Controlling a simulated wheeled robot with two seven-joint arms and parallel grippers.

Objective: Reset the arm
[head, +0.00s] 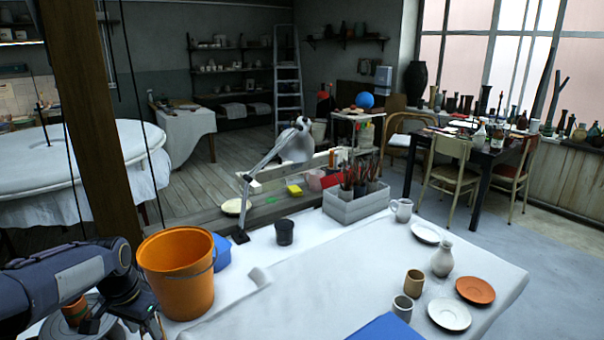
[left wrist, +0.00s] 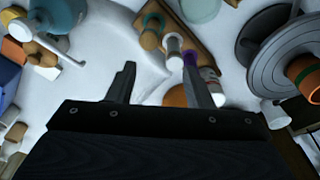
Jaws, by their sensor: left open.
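My left gripper (head: 150,318) is at the lower left of the head view, just in front of the orange bucket (head: 178,270). In the left wrist view my left gripper (left wrist: 160,85) has its two fingers spread apart with nothing between them but white cloth behind. An orange-brown cup (head: 74,308) stands on a grey turntable (head: 92,314) beside the arm; the turntable (left wrist: 268,50) also shows at the right of the left wrist view. My right gripper does not show in either view.
The white-covered table (head: 300,300) holds a dark cup (head: 284,232), a grey tool box (head: 356,200), a vase (head: 442,260), an orange plate (head: 475,290), white plates and small cups. A wooden post (head: 90,120) rises at the left. The table's middle is clear.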

